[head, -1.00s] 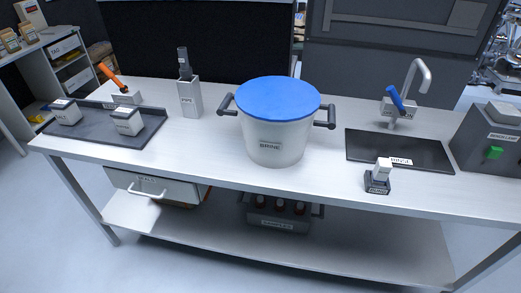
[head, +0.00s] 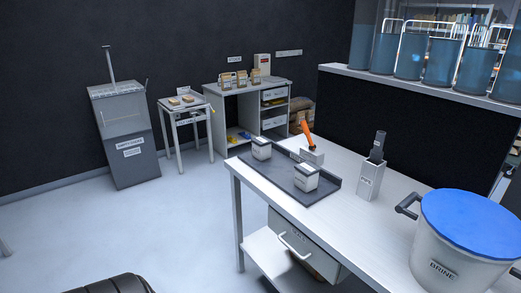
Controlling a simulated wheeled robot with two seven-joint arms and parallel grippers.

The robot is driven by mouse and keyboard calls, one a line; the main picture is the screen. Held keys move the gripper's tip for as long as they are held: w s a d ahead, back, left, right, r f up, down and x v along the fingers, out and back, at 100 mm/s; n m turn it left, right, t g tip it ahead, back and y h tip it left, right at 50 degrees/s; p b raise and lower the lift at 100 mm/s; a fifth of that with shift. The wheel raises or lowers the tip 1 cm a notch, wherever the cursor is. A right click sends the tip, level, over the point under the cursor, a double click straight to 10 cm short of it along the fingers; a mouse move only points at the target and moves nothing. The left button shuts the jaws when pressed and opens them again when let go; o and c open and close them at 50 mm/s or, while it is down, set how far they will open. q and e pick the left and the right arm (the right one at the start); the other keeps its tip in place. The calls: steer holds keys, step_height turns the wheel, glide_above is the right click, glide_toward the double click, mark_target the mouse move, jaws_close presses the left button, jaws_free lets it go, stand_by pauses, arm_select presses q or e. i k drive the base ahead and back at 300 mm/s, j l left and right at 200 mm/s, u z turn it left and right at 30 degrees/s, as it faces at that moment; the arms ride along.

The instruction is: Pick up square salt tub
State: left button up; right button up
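Two small square white tubs stand upright on a dark tray (head: 287,181) at the left end of the workbench in the head view. The rear tub (head: 262,149) is near the tray's back left. The front tub (head: 306,179) is nearer the tray's right side. Both have labels too small to read, so I cannot tell which one is the salt tub. Neither of my grippers is in view.
On the bench (head: 372,225) are an orange-handled tool (head: 308,135), a grey holder (head: 369,181) and a blue-lidded brine pot (head: 462,240). A grey cabinet (head: 125,140), small table (head: 186,105) and shelf desk (head: 248,98) stand behind. Open floor lies left of the bench.

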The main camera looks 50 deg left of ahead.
mark_target(262, 145)
steer(key=u, duration=1.5)
steer(key=i+j+z, duration=0.25)
steer(key=i, duration=0.3)
steer(key=i+j+z, duration=0.25)
steer(key=i+j, duration=0.2)
steer(key=i, duration=0.1)
